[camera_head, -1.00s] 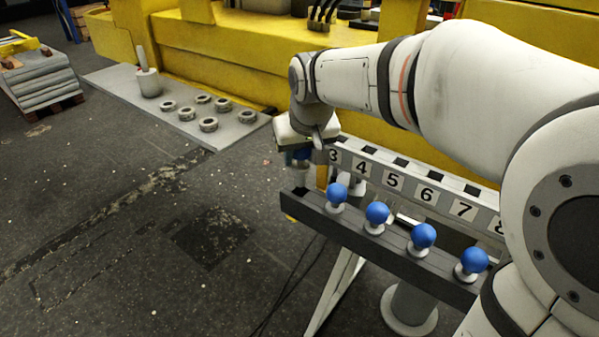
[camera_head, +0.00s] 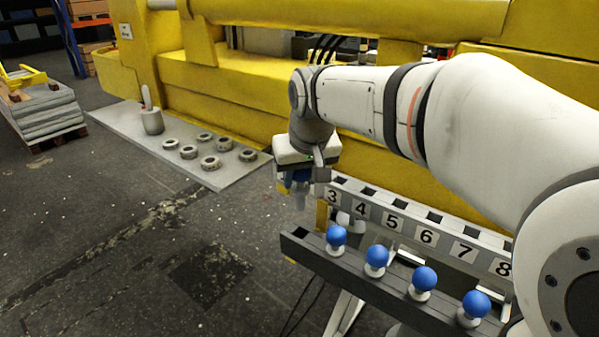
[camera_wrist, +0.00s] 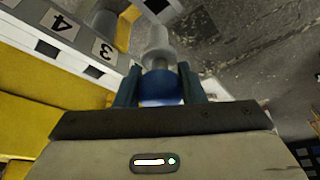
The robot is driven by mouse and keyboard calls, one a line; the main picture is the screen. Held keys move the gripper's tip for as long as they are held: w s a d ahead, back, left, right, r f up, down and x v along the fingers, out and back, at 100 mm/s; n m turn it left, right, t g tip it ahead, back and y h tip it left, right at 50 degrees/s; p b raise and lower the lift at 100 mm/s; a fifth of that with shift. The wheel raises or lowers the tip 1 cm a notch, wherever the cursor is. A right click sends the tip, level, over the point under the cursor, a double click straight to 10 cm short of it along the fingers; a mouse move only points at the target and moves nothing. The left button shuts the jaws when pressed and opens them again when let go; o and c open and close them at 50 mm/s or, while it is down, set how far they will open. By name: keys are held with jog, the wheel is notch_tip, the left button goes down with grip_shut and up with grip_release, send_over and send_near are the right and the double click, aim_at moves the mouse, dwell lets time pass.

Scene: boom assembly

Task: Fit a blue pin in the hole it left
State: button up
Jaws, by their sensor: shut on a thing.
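My gripper (camera_head: 298,182) is shut on a blue pin (camera_wrist: 158,48). In the wrist view its blue head is between the fingers and its pale shank points away from them. In the head view the pale shank (camera_head: 300,200) hangs below the fingers, clear above the left end of the dark rack (camera_head: 300,250). A dark empty hole (camera_head: 300,233) shows at that end, below the gripper. Several other blue-headed pins (camera_head: 376,257) stand upright along the rack to the right.
Behind the rack runs a numbered rail (camera_head: 394,218) with dark square openings, also in the wrist view (camera_wrist: 83,42). A yellow machine (camera_head: 235,95) stands behind. A grey plate (camera_head: 215,180) with several rings lies at left. Open floor fills the left front.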

jog(key=shift+r+p, duration=2)
jog(key=shift+r, duration=1)
notch_tip(320, 180, up, 3)
jog(key=shift+w+f+n+y, duration=0.1)
jog(key=shift+n+y, duration=0.2)
jog(key=shift+n, duration=0.3)
